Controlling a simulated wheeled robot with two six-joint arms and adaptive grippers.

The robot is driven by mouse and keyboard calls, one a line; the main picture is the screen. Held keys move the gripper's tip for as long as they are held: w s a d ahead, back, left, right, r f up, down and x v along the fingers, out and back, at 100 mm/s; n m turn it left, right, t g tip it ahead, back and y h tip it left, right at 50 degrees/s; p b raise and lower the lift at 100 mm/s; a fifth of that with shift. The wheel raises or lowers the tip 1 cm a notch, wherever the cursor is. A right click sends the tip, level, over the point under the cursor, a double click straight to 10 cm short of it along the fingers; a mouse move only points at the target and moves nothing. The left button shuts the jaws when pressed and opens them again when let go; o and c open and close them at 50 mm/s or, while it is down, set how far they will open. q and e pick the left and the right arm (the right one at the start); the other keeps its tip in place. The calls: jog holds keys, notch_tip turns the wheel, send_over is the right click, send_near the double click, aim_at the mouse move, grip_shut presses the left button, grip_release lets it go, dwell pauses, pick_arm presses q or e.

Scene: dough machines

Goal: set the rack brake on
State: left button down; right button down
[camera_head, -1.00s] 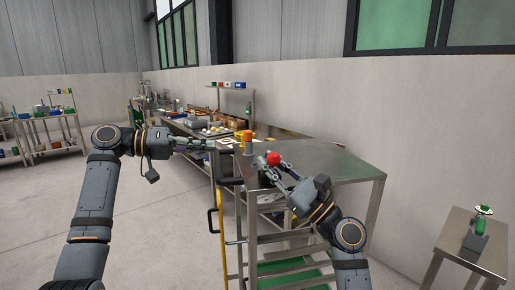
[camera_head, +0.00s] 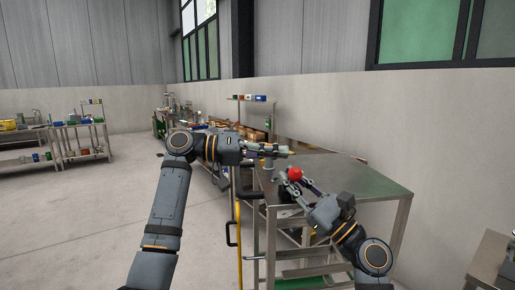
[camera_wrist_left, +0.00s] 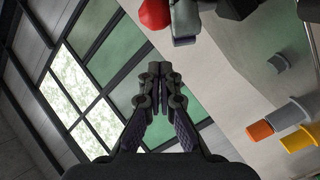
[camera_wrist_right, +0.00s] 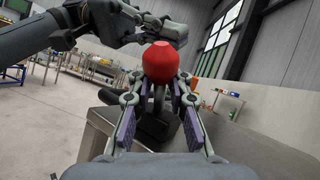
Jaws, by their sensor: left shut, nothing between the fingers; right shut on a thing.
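A red ball knob (camera_head: 295,174) stands at the near left corner of the steel rack's top (camera_head: 365,184). It also shows in the right wrist view (camera_wrist_right: 160,62). My right gripper (camera_head: 288,183) is shut at the knob, its fingers around the dark part just under the ball. My left gripper (camera_head: 287,152) is shut and empty, just above and beyond the knob, apart from it. Its closed fingertips show in the left wrist view (camera_wrist_left: 160,75), with the red knob (camera_wrist_left: 154,13) at the top edge. The lower part of the knob's mount is hidden by my right fingers.
A grey post (camera_head: 268,163) stands beside my left fingers; orange (camera_wrist_left: 260,130) and yellow (camera_wrist_left: 297,138) pieces show in the left wrist view. A bench with goods lies behind. Shelves (camera_head: 80,140) stand far left. The floor (camera_head: 100,215) at left is clear.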

pick_arm(q)
jog(key=shift+s+d+f, duration=0.15)
jog(key=shift+s+f, duration=0.35)
jog(key=shift+s+d+f, duration=0.15)
jog(key=shift+s+f, duration=0.3)
jog(key=shift+s, duration=0.05)
pick_arm(e)
jog(key=shift+r, duration=0.1)
